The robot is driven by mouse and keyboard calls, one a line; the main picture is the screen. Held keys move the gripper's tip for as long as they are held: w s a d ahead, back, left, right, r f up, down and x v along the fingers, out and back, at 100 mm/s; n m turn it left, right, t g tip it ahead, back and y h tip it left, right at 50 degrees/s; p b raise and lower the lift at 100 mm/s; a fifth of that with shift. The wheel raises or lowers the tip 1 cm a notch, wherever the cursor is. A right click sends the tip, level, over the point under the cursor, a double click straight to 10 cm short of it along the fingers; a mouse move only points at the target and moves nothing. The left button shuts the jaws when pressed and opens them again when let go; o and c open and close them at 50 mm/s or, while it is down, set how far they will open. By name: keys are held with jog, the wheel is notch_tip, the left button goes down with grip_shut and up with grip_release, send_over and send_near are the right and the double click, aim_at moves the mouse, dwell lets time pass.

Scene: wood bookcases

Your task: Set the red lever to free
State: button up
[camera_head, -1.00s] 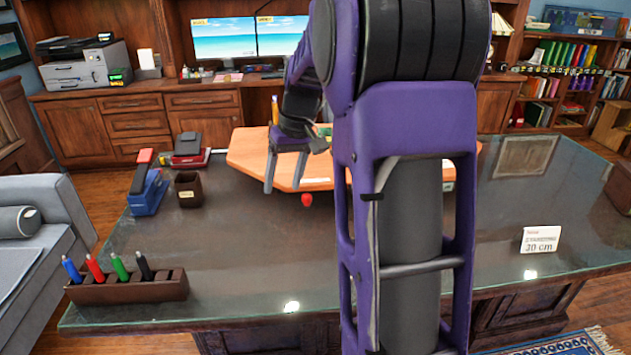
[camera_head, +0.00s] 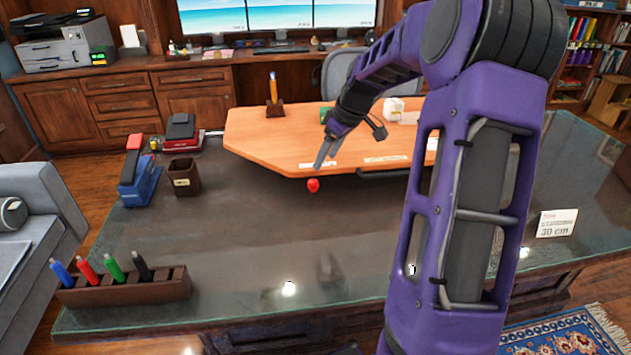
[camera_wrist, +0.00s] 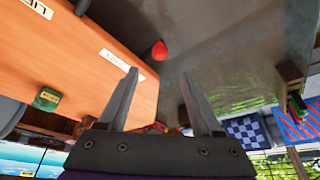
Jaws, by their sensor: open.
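The red lever shows as a small red knob (camera_head: 313,185) at the front edge of the wooden board (camera_head: 270,150), which stands on the glass-topped desk. In the wrist view the red knob (camera_wrist: 159,50) lies beyond my fingertips, near the board's edge. My gripper (camera_head: 326,152) is open and empty, above the board's front edge, just behind and above the knob and apart from it. In the wrist view its two fingers (camera_wrist: 160,75) are spread. White labels sit along the board's edge, one (camera_wrist: 122,61) near the knob; their words are too small or cut off to read.
A pen stand (camera_head: 275,108), a green box and white items stand on the board. A blue and red stapler (camera_head: 140,180), a dark cup (camera_head: 184,177) and a pen rack (camera_head: 125,287) are at the left. A "30 cm" card (camera_head: 557,223) is at the right. The desk's front middle is clear.

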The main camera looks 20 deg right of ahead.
aim_at(314, 181)
jog(key=b+x, duration=0.1)
jog(key=x, duration=0.8)
jog(key=shift+w+f, duration=0.1)
jog(key=shift+f, duration=0.25)
jog(key=shift+c, duration=0.3)
grip_shut()
dwell(0.5)
